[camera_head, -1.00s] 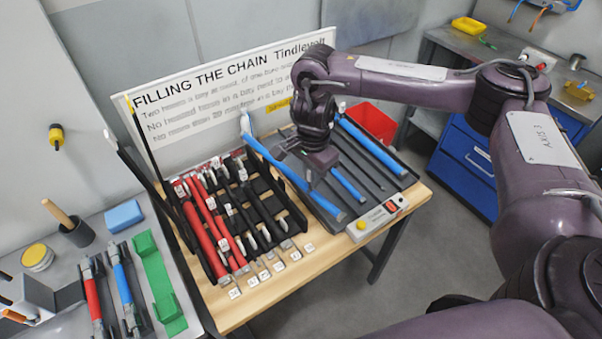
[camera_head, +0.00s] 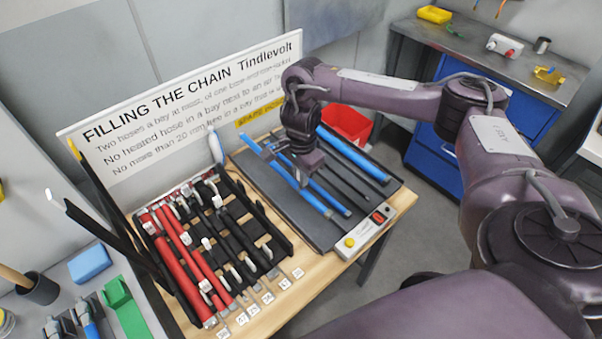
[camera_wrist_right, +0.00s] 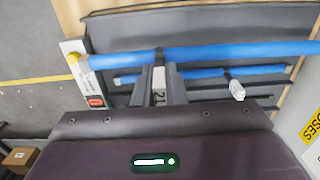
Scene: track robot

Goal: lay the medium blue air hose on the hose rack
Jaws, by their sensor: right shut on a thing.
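My right gripper (camera_head: 303,177) is shut on the medium blue air hose (camera_head: 317,205). It holds the hose partway along, over the dark grey hose rack (camera_head: 298,222) on the right of the wooden table. In the right wrist view the held hose (camera_wrist_right: 260,53) runs across the picture at the fingers (camera_wrist_right: 161,72). A thinner blue hose (camera_wrist_right: 200,74) with a white tag lies below it; it also shows in the head view (camera_head: 328,195). A thicker blue hose (camera_head: 355,157) lies at the rack's far right. I cannot tell whether the held hose touches the rack. My left gripper is out of view.
A black chain (camera_head: 240,222) with red and black hoses in its bays stands left of the rack. A box with a yellow button and red switch (camera_head: 365,228) edges the rack's front. A sign board (camera_head: 190,110) stands behind. A red bin (camera_head: 348,122) is beyond.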

